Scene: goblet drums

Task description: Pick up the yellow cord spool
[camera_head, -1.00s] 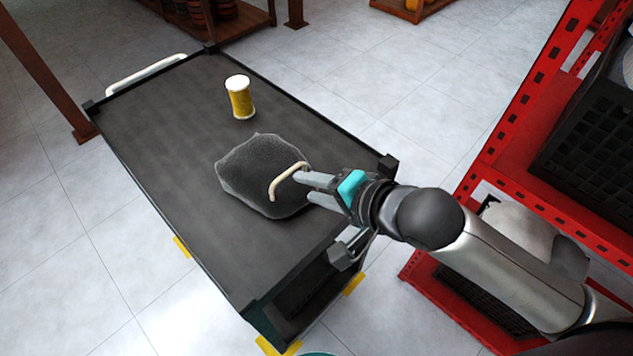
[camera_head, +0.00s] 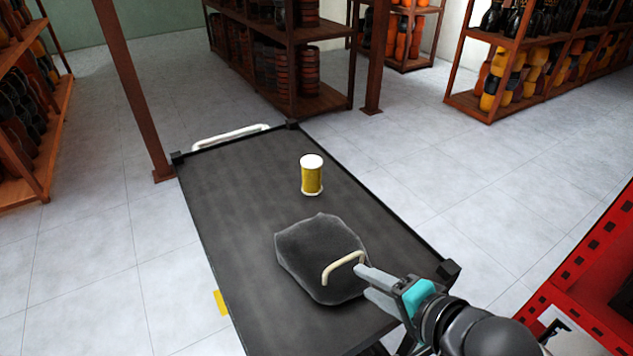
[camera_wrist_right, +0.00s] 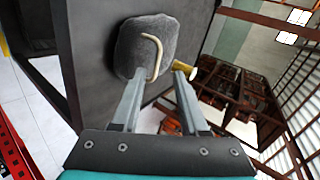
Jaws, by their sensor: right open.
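The yellow cord spool (camera_head: 311,176) stands upright on the dark cart top (camera_head: 235,200), with white ends. It also shows in the right wrist view (camera_wrist_right: 184,69), partly hidden behind a fingertip. A grey cushion-like block (camera_head: 318,258) with a cream curved handle (camera_head: 343,266) lies nearer on the cart; it shows in the wrist view too (camera_wrist_right: 137,42). My right gripper (camera_head: 362,281) is open and empty, its fingertips close to the cream handle and to the right of it. It is nearer to me than the spool. My left gripper is not in view.
A white cart handle (camera_head: 230,137) is at the cart's far end. A red rack (camera_head: 590,280) stands at the right. Wooden shelves (camera_head: 290,60) with drums stand at the back. The cart top around the spool is clear.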

